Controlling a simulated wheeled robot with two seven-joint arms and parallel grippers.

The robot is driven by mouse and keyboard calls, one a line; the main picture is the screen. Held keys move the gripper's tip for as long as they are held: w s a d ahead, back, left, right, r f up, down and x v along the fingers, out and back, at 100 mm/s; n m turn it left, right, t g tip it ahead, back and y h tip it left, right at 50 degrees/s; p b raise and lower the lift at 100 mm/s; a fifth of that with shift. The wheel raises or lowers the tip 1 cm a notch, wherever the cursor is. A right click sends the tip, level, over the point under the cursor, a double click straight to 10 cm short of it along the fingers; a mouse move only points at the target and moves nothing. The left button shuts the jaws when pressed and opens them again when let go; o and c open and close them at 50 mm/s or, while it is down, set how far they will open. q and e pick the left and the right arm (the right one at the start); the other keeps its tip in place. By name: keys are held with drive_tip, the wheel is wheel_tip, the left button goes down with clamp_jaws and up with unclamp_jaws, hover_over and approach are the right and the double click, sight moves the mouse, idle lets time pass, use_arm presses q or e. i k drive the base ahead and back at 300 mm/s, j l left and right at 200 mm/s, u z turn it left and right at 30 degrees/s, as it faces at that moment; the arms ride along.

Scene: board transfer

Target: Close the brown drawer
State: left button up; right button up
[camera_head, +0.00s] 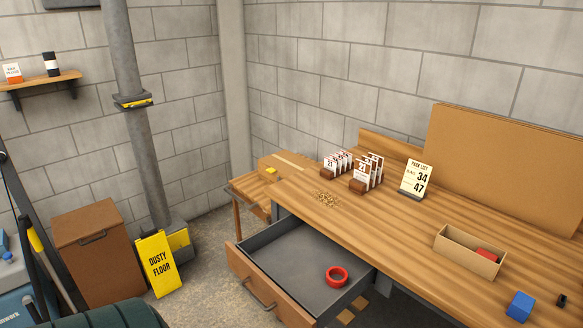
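The drawer has a brown wooden front (268,292) with a dark bar handle (257,294) and a grey inside (300,255). It is pulled out from under the left part of the wooden workbench (380,225). A red ring (337,277), perhaps a roll of tape, lies on the drawer floor near its right side. Neither of my grippers shows in the head view, so I see nothing touching the drawer or its handle.
A yellow "dusty floor" sign (157,263) and a brown cabinet (97,250) stand left of the drawer. The bench carries card holders (366,174), a pack list sign (416,180), an open cardboard box (462,256) and a blue block (520,306). Some floor shows between sign and drawer.

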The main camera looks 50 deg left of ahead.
sight(286, 264)
drive_tip(key=u, duration=1.7)
